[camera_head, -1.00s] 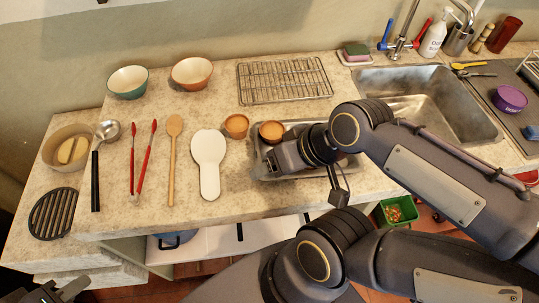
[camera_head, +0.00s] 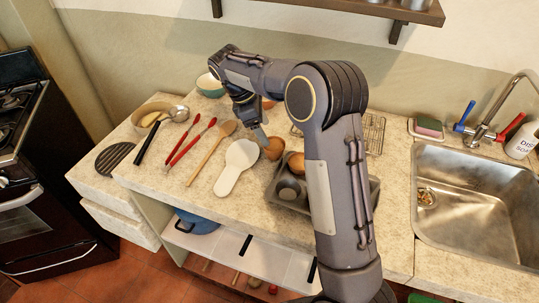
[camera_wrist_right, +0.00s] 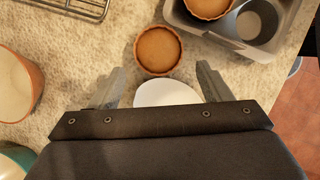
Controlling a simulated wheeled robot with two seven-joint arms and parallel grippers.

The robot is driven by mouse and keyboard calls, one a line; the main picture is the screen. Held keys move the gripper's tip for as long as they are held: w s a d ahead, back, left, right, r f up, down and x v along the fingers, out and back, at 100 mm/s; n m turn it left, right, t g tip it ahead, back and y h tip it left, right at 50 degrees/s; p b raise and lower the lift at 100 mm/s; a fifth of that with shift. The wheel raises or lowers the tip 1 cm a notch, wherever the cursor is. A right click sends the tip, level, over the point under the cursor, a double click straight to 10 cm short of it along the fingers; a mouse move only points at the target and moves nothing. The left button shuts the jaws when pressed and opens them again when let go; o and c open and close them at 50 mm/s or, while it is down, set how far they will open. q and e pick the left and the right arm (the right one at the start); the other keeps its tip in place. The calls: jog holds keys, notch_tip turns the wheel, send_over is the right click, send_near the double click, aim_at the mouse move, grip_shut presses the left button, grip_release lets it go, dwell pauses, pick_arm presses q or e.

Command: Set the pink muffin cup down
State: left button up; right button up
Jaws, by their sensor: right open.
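One brownish-pink muffin cup (camera_head: 275,149) stands on the counter; it also shows in the wrist view (camera_wrist_right: 158,50), upright just beyond my fingertips. A second, similar cup (camera_head: 296,164) sits in the grey muffin tin (camera_head: 322,201), seen at the top of the wrist view (camera_wrist_right: 208,6). Both look orange-brown, so I cannot tell which is called pink. My right gripper (camera_wrist_right: 159,78) is open and empty, its fingers apart with no cup between them. In the head view the right gripper (camera_head: 261,133) hangs beside the counter cup. My left gripper is out of view.
The white spoon rest (camera_head: 237,166) lies left of the cup, partly under my gripper in the wrist view. A wooden spoon (camera_head: 212,150), red tongs (camera_head: 190,143) and a ladle (camera_head: 179,113) lie further left. Bowls and a wire rack (camera_head: 373,133) are behind; the sink (camera_head: 470,205) is right.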

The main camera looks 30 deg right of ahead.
aim_at(274, 144)
jog(key=x, duration=0.7)
jog(key=shift+d+f+p, duration=0.25)
jog(key=shift+f+p, duration=0.05)
jog(key=shift+f, duration=0.05)
jog(key=c, duration=0.8)
jog(key=shift+r, duration=0.1)
